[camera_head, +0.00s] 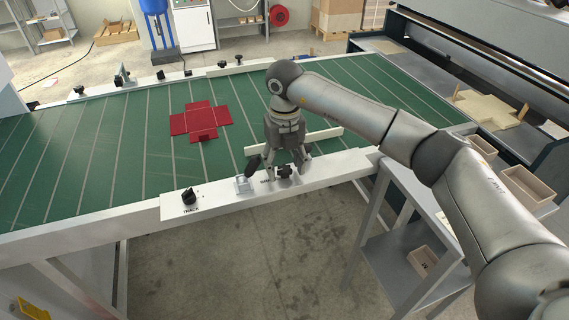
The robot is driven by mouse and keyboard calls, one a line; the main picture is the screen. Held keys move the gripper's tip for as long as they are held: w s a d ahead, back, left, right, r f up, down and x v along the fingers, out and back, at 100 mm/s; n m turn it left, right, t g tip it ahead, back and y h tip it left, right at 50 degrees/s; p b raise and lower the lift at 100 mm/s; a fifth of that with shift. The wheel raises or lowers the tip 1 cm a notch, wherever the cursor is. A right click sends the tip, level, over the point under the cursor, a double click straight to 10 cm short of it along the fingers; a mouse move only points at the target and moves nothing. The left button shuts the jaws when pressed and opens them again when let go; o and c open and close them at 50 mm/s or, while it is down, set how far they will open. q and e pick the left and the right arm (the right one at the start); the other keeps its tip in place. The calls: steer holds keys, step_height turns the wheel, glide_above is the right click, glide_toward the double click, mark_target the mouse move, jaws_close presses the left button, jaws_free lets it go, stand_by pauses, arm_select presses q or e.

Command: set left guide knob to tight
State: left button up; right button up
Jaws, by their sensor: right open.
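My right gripper (279,164) is open and points down over the near white rail (225,198) of the green conveyor. A black knob (284,171) on that rail is at the fingertips, mostly between them. Whether the fingers touch it, I cannot tell. A small label beside it is partly hidden. A second black knob (189,196) stands farther left on the same rail, with a label too small to read surely. A white guide bar (325,134) lies over the belt behind the gripper. My left gripper is not in view.
A small grey clamp (242,184) sits on the near rail just left of the gripper. A red flat box blank (201,120) lies on the green belt (110,150). More knobs and fittings line the far rail. Open trays (527,186) stand at the right.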

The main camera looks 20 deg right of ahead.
mark_target(285, 169)
step_height(285, 169, up, 12)
stand_by(0.6)
steer(key=shift+f, duration=0.1)
